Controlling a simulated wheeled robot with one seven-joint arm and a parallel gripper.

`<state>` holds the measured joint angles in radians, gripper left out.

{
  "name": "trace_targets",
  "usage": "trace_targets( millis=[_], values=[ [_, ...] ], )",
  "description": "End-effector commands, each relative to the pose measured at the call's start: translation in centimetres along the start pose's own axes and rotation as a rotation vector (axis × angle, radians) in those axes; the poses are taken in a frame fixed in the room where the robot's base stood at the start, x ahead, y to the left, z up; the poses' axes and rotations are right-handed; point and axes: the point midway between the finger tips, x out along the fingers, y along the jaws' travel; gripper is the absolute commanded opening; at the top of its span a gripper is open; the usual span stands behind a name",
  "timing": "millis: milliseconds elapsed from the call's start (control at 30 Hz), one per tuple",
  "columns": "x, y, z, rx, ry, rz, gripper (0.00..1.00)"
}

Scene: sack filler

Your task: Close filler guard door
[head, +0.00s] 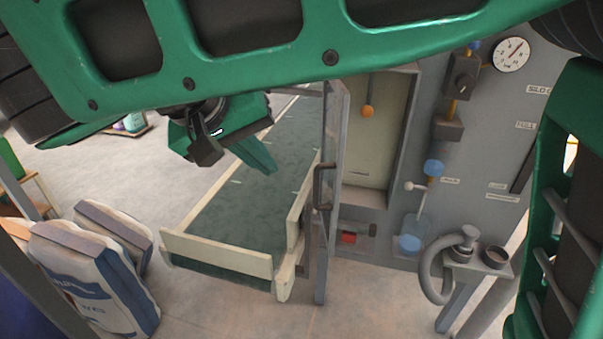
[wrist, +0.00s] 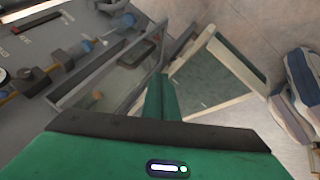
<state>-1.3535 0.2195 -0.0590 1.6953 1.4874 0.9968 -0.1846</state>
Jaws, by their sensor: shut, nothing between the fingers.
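The filler guard door (head: 337,135) is a narrow grey-framed panel, seen almost edge-on in the head view. It stands open, swung out from the left side of the pale filler recess (head: 378,145). A dark bar handle (head: 322,187) is on its left face. My gripper (head: 262,162) is shut and empty, left of the door and apart from the handle in the head view. In the wrist view my green fingers (wrist: 161,97) point toward the recess and conveyor area. Which grey frame there is the door's I cannot tell.
A green conveyor (head: 235,215) with cream rails lies below and left of the door. Filled sacks (head: 95,270) stand at lower left. A grey panel right of the recess carries a gauge (head: 511,54), valves and a hose (head: 432,265). Floor is clear at front centre.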

Motion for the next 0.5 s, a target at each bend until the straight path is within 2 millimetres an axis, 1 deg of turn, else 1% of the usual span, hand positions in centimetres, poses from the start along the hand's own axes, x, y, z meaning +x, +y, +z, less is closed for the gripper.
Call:
trace_targets(
  millis=[33, 100, 233, 367, 500],
  values=[
    [-0.4, -0.5, 0.3, -0.004, 0.007, -0.001, 0.00],
    [-0.6, -0.8, 0.4, -0.005, 0.010, -0.001, 0.00],
    [0.1, -0.7, 0.4, -0.005, 0.010, 0.001, 0.00],
    [1.8, -0.6, 0.4, -0.003, 0.009, 0.003, 0.00],
    [4.3, -0.5, 0.4, -0.004, 0.008, 0.003, 0.00]
  ],
)
